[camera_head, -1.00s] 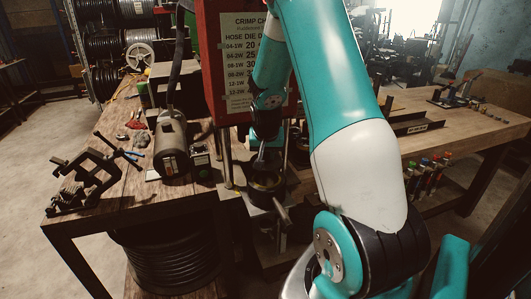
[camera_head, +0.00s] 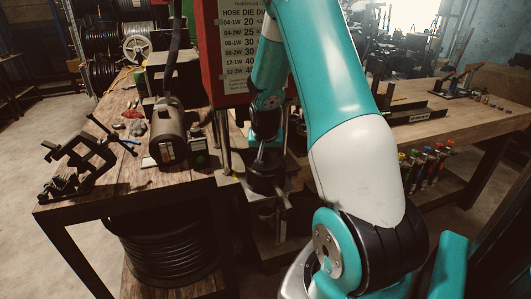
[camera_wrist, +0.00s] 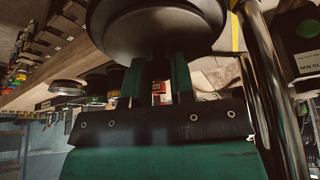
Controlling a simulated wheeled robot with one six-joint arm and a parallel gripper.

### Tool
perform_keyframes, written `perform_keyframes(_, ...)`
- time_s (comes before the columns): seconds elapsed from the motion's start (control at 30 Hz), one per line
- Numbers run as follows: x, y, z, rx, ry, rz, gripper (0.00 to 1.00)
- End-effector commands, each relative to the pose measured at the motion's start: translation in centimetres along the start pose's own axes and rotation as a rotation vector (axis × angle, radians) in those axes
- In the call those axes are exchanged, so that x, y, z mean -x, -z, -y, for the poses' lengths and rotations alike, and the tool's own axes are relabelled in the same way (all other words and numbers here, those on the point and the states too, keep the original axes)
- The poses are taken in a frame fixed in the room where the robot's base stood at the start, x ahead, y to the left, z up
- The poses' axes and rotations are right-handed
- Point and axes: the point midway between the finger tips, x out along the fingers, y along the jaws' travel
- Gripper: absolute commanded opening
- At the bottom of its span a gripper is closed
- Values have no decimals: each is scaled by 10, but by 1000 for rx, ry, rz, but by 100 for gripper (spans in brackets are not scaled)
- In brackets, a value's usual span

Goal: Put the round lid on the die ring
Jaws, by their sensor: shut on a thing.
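A dark round lid (camera_wrist: 155,25) fills the top of the wrist view, its broad face and rim showing. My gripper (camera_wrist: 156,75) has its two green fingers reaching up to the lid, shut on it. In the head view my gripper (camera_head: 262,152) is low in front of the red press, just above the dark round shape of the die ring (camera_head: 266,183) between the press posts. The lid and ring cannot be clearly told apart there, and I cannot tell whether they touch. The ring's opening is not visible now.
Bright metal posts (camera_wrist: 262,85) stand close on the right in the wrist view. A red press panel with a die chart (camera_head: 240,45) rises behind my arm. A motor (camera_head: 167,133) and a vise (camera_head: 80,160) stand on the left bench. Coiled hose (camera_head: 165,245) lies below.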

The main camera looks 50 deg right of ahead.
Motion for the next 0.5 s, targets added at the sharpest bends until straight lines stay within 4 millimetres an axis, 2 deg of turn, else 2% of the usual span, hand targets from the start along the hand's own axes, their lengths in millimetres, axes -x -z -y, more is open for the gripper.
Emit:
perform_keyframes(0.37,-7,-3,0,0,0,-1,4)
perform_keyframes(0.4,-6,-2,0,0,0,-1,30)
perform_keyframes(0.5,-6,-2,0,0,0,0,53)
